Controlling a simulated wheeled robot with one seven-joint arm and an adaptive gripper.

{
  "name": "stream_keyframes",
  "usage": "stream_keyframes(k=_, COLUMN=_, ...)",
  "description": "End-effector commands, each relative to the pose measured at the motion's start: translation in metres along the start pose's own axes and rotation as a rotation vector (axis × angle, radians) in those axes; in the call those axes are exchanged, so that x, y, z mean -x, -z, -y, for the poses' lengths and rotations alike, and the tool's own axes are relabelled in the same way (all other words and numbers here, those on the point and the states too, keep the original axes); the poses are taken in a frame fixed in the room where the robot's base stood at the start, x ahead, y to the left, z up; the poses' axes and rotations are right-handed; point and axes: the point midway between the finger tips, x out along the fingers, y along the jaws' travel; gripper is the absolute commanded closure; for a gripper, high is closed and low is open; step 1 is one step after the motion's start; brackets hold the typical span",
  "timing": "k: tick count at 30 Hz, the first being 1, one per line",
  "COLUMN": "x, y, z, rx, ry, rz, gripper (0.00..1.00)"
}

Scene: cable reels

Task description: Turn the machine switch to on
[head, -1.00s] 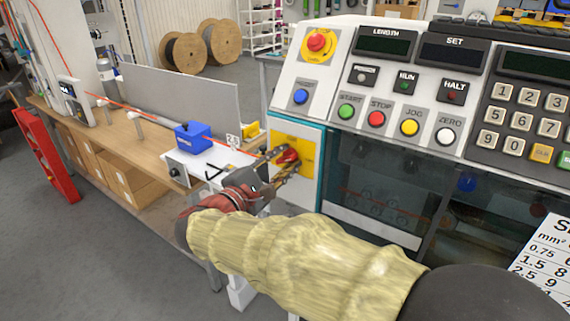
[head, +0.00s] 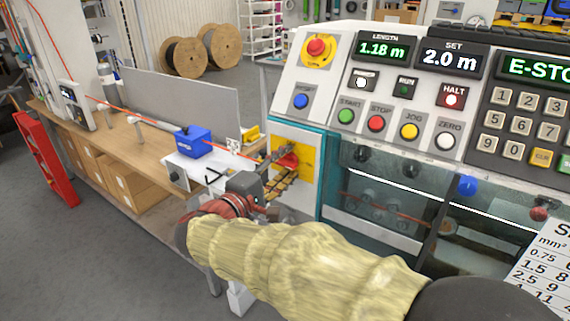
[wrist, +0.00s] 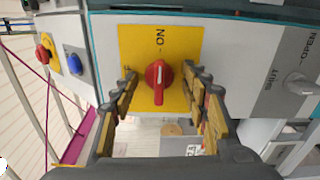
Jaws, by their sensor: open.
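The machine switch is a red rotary knob (wrist: 157,84) on a yellow plate (wrist: 190,38). In the wrist view its handle lies in line with the "ON" mark and its pointer end is towards that mark. In the head view the knob (head: 287,161) sits on the white front at the machine's left end, partly hidden by my fingers. My gripper (wrist: 159,74) is open, with one finger on each side of the knob and visible gaps to it. It also shows in the head view (head: 281,165). The length display (head: 382,48) reads 1.18 m and the set display (head: 450,58) reads 2.0 m.
A red emergency stop button (head: 316,47) and a blue button (head: 301,101) are above the switch. The HALT lamp (head: 451,99) is lit, and the keypad's display (head: 535,67) shows "E-STO", cut off. A workbench (head: 125,135) with a blue box (head: 193,141) stands left of my gripper.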

Motion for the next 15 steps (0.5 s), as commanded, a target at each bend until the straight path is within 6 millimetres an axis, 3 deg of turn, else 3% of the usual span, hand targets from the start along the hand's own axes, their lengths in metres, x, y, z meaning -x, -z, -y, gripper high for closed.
stream_keyframes(k=8, x=0.002, y=0.0, z=-0.001, rx=0.0, ry=-0.001, rz=-0.001, gripper=0.55)
stream_keyframes(k=15, x=0.019, y=0.001, z=-0.001, rx=0.0, ry=-0.001, rz=-0.002, gripper=0.55)
